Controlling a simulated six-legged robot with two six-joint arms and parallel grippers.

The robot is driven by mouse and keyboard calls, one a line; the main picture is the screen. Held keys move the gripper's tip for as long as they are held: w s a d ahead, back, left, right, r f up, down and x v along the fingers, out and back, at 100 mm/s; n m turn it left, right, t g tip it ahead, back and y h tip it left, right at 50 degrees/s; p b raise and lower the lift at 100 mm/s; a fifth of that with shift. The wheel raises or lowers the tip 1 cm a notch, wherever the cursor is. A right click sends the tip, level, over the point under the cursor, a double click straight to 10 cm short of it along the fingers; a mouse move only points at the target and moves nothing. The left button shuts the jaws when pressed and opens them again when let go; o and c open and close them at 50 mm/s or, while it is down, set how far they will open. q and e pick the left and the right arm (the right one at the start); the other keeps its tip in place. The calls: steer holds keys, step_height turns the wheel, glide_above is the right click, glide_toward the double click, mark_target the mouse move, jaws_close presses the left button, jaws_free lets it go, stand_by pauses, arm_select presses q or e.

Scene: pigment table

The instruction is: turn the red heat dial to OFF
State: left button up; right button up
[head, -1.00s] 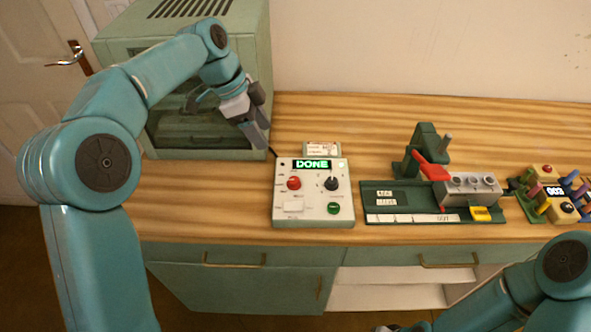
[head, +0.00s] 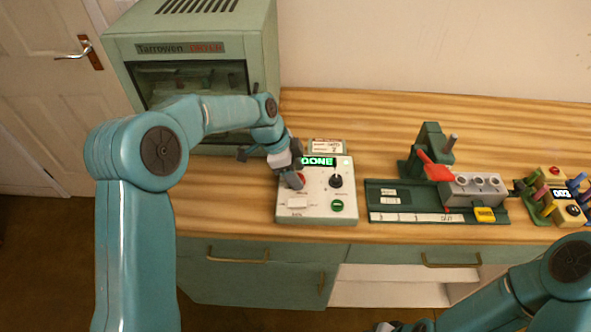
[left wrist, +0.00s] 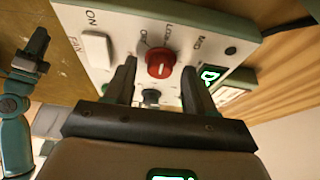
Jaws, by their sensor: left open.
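The red heat dial (head: 301,179) is on the pale control box (head: 318,211), partly hidden by my left gripper (head: 294,180) in the head view. In the left wrist view the dial (left wrist: 159,65) shows between the spread fingers of my left gripper (left wrist: 158,82), which is open. OFF, LOW and MID are printed around it. A pale mark shows on the dial, but I cannot tell exactly which label it points to. Whether the fingers touch the dial is unclear. Only part of my right gripper (head: 388,327) shows at the bottom edge; its jaws are unclear.
The box also has a lit display (head: 317,161) reading DONE, a black knob (head: 335,181), a green button (head: 337,205) and a white fan switch (left wrist: 97,48). A green oven (head: 190,45) stands behind left. A green rack (head: 430,216) stands to the right.

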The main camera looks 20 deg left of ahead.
arm_select(q)
steer(key=shift+s+r, duration=0.1)
steer(key=shift+s, duration=0.05)
steer(key=c, duration=0.4)
jaws_close()
steer(key=shift+f+n+t+b, duration=0.25)
steer(key=shift+n+t+b, duration=0.05)
steer(key=shift+n+b, duration=0.7)
steer(key=shift+s+d+n+t+b, duration=0.1)
steer(key=shift+n+t+b, duration=0.3)
steer(key=shift+n+b, duration=0.35)
steer(key=n+y+b, duration=0.1)
steer(key=n, duration=0.1)
steer(key=n+t+y+b, duration=0.1)
steer(key=n+b, duration=0.1)
steer(key=n, duration=0.1)
steer(key=shift+s+d+r, duration=0.1)
steer(key=shift+s+d, duration=0.05)
steer(key=shift+n, duration=0.35)
steer(key=shift+o, duration=2)
jaws_free()
